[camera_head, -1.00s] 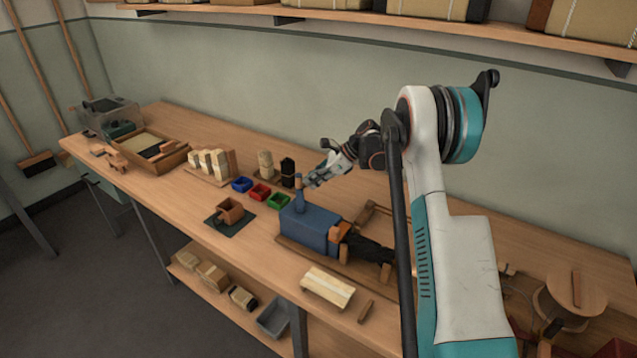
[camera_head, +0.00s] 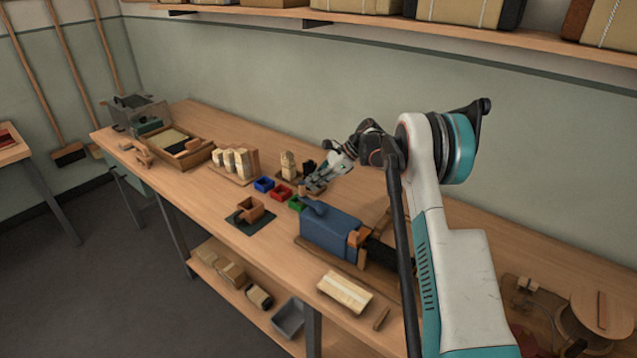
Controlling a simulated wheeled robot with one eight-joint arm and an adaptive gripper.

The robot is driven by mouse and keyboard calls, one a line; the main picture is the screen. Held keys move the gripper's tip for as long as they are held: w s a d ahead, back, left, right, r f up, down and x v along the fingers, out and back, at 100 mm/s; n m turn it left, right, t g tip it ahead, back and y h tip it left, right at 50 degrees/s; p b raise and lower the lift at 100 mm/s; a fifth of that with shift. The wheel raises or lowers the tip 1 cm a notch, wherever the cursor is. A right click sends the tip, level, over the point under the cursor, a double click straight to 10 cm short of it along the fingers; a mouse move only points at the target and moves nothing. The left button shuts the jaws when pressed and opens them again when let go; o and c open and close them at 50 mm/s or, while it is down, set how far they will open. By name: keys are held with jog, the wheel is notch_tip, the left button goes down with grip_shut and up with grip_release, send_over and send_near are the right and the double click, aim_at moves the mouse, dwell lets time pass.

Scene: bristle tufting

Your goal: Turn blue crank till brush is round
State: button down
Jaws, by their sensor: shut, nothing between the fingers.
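The blue crank (camera_head: 313,205) is at the far left end of the blue box-shaped machine (camera_head: 330,232) on the bench. It looks low and tilted, lying close over the machine's top. A brush with dark bristles (camera_head: 379,252) lies at the machine's right end, beside an orange-brown block (camera_head: 357,240). My arm partly hides it, and I cannot tell whether its shape is round. My gripper (camera_head: 311,188) is shut and empty, just above and behind the crank. I cannot tell whether it touches the crank.
Blue (camera_head: 263,184), red (camera_head: 281,193) and green (camera_head: 297,203) bins stand left of the machine. A pale slatted block (camera_head: 345,291) lies at the front edge. Bare bench lies between the mat and machine.

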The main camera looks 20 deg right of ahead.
jog(key=shift+a, duration=0.2)
dwell(0.5)
jog(key=v, duration=1.2)
jog(key=shift+d, duration=0.1)
dwell(0.7)
